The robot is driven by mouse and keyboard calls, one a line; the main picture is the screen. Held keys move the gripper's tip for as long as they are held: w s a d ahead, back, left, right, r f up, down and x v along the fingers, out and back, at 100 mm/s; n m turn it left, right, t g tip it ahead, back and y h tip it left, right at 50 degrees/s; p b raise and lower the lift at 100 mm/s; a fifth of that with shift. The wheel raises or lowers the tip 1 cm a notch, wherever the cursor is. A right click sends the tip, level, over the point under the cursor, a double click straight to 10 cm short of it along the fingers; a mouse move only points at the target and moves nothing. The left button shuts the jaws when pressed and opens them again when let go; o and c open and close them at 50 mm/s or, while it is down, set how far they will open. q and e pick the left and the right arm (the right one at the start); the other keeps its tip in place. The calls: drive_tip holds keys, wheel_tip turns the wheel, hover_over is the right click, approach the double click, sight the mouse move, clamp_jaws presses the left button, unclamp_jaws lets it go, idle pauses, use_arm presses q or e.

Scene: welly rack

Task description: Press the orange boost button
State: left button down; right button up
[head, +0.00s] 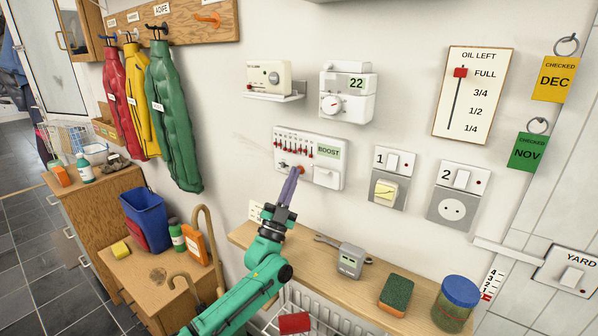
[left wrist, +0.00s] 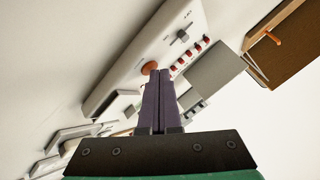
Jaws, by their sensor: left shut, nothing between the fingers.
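The orange boost button (head: 301,168) sits on the lower part of a white wall panel (head: 336,142) with a row of red tabs and a BOOST label. My left gripper (head: 293,171) is shut and empty, its purple fingers pointing at the panel, with tips right beside the button. In the left wrist view the round orange button (left wrist: 149,67) shows just left of and beyond the fingertips (left wrist: 160,73). I cannot tell whether the tips touch it. My right gripper is not in view.
A white switch (head: 326,178) is right of the button on the panel. Below runs a wooden shelf (head: 330,274) with a grey meter (head: 351,260), a sponge (head: 396,294) and a blue-lidded jar (head: 455,303). Coats (head: 172,118) hang at left; sockets (head: 459,195) are at right.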

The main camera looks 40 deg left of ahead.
use_arm(q)
drive_tip(key=shift+s+d+p, duration=0.1)
drive_tip(key=shift+s+p, duration=0.5)
drive_tip(key=shift+s, duration=0.1)
drive_tip(key=s+p, duration=0.3)
drive_tip(key=s, duration=0.2)
drive_tip(key=shift+f, duration=0.1)
idle(1.0)
